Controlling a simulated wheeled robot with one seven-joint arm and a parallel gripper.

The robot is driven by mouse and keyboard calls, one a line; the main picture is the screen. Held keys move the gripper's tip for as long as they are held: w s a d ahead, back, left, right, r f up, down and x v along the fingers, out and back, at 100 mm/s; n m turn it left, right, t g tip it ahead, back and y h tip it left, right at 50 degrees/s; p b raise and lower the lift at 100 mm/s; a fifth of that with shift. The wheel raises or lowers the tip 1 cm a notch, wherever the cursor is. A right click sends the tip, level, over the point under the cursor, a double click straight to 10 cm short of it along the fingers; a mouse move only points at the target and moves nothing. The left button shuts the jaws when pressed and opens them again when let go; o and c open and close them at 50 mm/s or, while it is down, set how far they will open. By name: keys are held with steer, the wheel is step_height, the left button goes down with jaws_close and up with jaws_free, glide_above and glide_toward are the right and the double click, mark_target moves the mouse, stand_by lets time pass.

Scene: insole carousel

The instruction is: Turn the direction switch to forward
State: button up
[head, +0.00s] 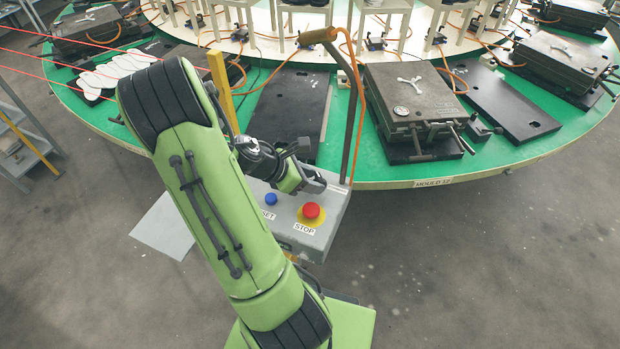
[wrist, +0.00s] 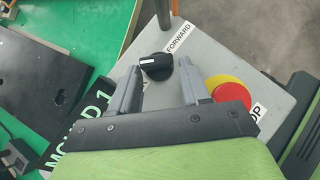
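The direction switch (wrist: 157,66) is a black round knob with a white mark, on a grey control box (wrist: 215,45). Its white mark lies roughly sideways in the wrist view. A FORWARD label (wrist: 178,38) is beside it, above and to the right. My gripper (wrist: 158,69) is open, with one fingertip on each side of the knob; I cannot tell whether they touch it. In the head view my gripper (head: 312,181) is over the far part of the control box (head: 325,238) and hides the switch.
A red STOP button (head: 311,211) on a yellow disc sits close to my gripper, with a blue button (head: 270,199) to its left. A post with an orange cable rises behind the box. The green carousel (head: 400,178) with moulds stands just beyond.

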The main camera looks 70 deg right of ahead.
steer(key=shift+s, duration=0.1)
steer(key=c, duration=0.6)
